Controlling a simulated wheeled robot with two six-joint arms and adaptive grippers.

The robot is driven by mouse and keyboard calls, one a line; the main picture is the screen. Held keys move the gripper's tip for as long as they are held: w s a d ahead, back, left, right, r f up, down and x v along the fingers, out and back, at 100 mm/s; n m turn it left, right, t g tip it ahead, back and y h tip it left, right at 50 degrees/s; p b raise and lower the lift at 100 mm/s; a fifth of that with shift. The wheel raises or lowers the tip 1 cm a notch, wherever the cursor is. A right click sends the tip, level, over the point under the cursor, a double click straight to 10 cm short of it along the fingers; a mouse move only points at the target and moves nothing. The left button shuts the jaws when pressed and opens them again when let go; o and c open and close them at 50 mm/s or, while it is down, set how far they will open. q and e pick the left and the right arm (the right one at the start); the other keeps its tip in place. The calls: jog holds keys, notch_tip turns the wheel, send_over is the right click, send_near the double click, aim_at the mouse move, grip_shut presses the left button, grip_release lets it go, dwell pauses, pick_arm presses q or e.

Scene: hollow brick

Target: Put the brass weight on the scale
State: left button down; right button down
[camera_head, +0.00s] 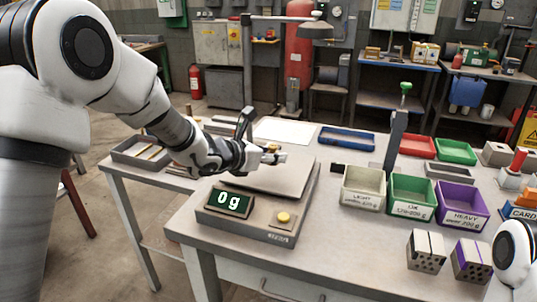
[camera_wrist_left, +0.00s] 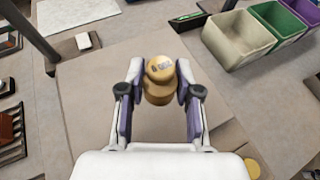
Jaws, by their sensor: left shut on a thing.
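The brass weight (camera_wrist_left: 159,78) is between the two fingers of my left gripper (camera_wrist_left: 156,90) in the left wrist view, and the fingers are shut on it. In the head view my left gripper (camera_head: 274,156) is over the plate of the scale (camera_head: 250,178), and the weight is mostly hidden by the fingers. The scale plate also shows beneath the weight in the left wrist view (camera_wrist_left: 88,110). The scale's display (camera_head: 230,202) reads 0 g. My right gripper is not in view; only a white part of my right arm shows at the right edge.
White, green and purple bins (camera_head: 362,190) labelled light, OK and heavy stand right of the scale. Two hollow bricks (camera_head: 426,250) stand in front of them. A post with a green top (camera_head: 396,130) rises behind. The table (camera_head: 345,250) is clear right of the scale's front.

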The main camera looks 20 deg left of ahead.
aim_at(270, 168)
pick_arm(q)
jog(key=w, duration=0.1)
jog(key=w+a, duration=0.1)
jog(key=w, duration=0.1)
jog(key=shift+w+a+p, duration=0.1)
jog(key=shift+a+p, duration=0.05)
jog(key=shift+p, duration=0.2)
jog(key=f, duration=0.3)
jog(key=shift+w+a+f, duration=0.15)
jog(key=shift+w+f, duration=0.05)
jog(key=shift+f, duration=0.2)
jog(key=shift+s+f+b, duration=0.1)
jog(key=shift+f+b, duration=0.05)
jog(key=shift+b, duration=0.15)
jog(key=c, duration=0.8)
grip_release()
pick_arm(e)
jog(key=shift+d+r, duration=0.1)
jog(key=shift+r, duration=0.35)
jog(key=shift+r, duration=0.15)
pick_arm(q)
jog(key=shift+r+p, duration=0.4)
jog(key=shift+p, duration=0.15)
jog(key=b+v, duration=0.2)
jog(key=v, duration=1)
jog(key=shift+f, duration=0.15)
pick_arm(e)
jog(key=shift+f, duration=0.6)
